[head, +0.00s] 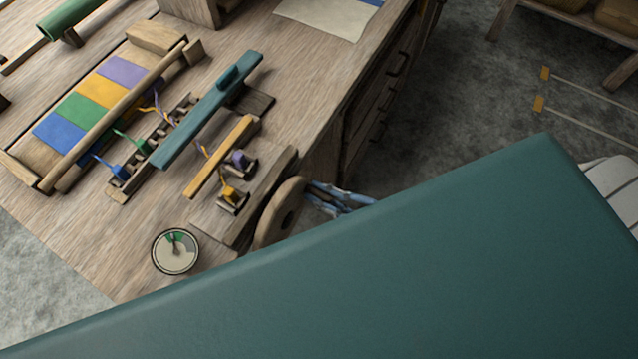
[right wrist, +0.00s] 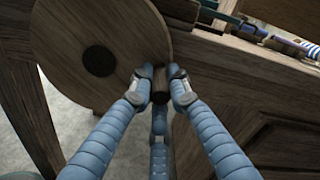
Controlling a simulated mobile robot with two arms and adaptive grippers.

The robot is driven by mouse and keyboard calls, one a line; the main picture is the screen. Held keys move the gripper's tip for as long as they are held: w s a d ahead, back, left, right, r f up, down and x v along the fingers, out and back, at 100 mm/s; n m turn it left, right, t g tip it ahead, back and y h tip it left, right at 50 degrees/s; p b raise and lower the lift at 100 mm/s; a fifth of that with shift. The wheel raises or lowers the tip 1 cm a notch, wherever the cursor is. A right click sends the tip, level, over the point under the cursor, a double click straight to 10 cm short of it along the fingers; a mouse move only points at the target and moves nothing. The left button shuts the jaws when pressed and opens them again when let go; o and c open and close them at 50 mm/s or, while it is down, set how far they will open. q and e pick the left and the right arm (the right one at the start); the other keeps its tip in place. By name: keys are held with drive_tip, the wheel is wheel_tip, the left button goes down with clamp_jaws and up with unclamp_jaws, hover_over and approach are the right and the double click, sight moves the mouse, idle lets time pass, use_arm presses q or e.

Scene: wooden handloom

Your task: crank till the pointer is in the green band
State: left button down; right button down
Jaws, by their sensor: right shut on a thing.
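A wooden crank wheel (head: 280,213) stands upright at the table's right side in the head view. In the right wrist view the wheel (right wrist: 130,42) fills the upper left, with a dark hub. My right gripper (head: 313,191) has blue fingers and is shut on the short dark crank handle (right wrist: 160,84) near the wheel's edge. A round dial (head: 177,262) lies on the table left of the wheel. It has a green band (head: 176,237) at its top. Its dark pointer points upward, close to the band; it is too small to tell whether the tip is inside. My left gripper is not in view.
The lower right of the head view is blocked.

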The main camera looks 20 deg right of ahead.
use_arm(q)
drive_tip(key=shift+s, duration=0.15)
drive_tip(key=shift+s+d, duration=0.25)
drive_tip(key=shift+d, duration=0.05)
use_arm(e)
drive_tip(key=c, duration=1.6)
unclamp_jaws()
drive_tip(key=shift+c, duration=0.2)
drive_tip(key=shift+s, duration=0.1)
drive_tip(key=shift+s+d, duration=0.25)
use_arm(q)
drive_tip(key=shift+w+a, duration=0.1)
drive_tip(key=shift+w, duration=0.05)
use_arm(e)
drive_tip(key=v, duration=1.1)
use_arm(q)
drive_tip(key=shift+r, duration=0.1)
use_arm(e)
drive_tip(key=shift+d, duration=0.1)
